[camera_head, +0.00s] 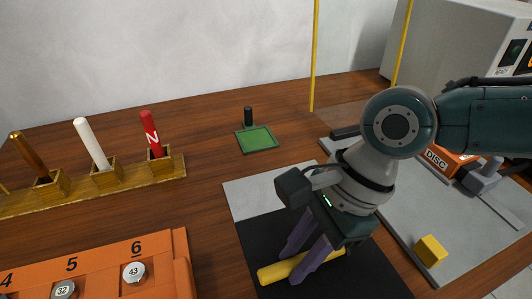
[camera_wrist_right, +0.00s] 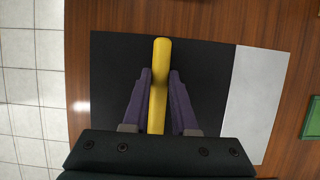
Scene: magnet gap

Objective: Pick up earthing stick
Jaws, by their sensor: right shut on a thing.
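The earthing stick appears to be the yellow rod (camera_head: 276,272) low in the head view, at or just above a black mat (camera_head: 262,228). My right gripper (camera_head: 300,268) reaches down over it with purple fingers on either side and is shut on it. In the right wrist view the yellow rod (camera_wrist_right: 160,75) runs between the two fingers of my right gripper (camera_wrist_right: 160,95), with its far end beyond the fingertips. Whether the rod touches the mat is unclear. My left gripper is not in view.
A wooden rack (camera_head: 120,187) holds brown, white and red rods at the left. An orange panel (camera_head: 150,262) with numbered dials is at the front left. A green pad (camera_head: 257,139) lies behind the mat. A yellow block (camera_head: 430,250) sits on a grey plate (camera_head: 475,240) at the right.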

